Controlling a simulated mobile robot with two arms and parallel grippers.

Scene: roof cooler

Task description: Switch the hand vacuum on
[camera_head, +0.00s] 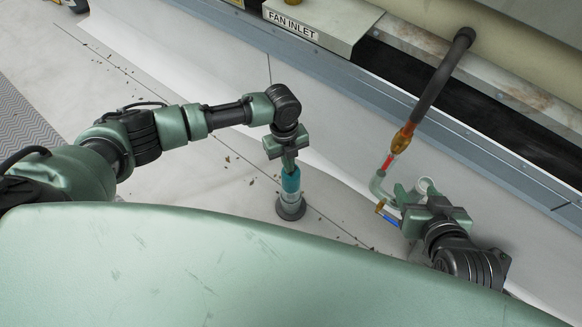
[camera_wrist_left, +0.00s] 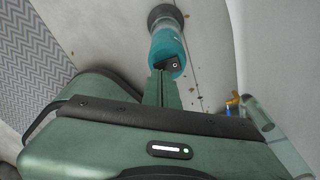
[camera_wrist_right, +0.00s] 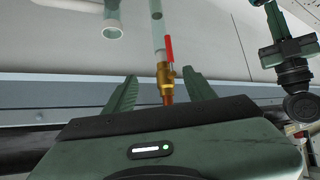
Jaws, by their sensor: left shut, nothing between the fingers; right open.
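The teal hand vacuum (camera_head: 291,184) stands upright on the pale roof floor, its dark round base (camera_head: 291,208) down. It also shows in the left wrist view (camera_wrist_left: 167,48), with a small black switch patch (camera_wrist_left: 172,65) on its near end. My left gripper (camera_head: 289,163) is shut directly above the vacuum's top. In the left wrist view its closed fingers (camera_wrist_left: 161,78) reach the switch area; I cannot tell whether they touch it. My right gripper (camera_head: 411,194) is open beside the pipework; in the right wrist view its fingers (camera_wrist_right: 158,85) stand on either side of a brass valve.
A brass valve with a red handle (camera_head: 388,160) joins a dark hose (camera_head: 435,85) to pale pipes. A blue-handled valve (camera_head: 390,219) sits below. The cooler's metal edge (camera_head: 350,85) and FAN INLET box (camera_head: 325,20) bound the back. Dry leaves dot the floor.

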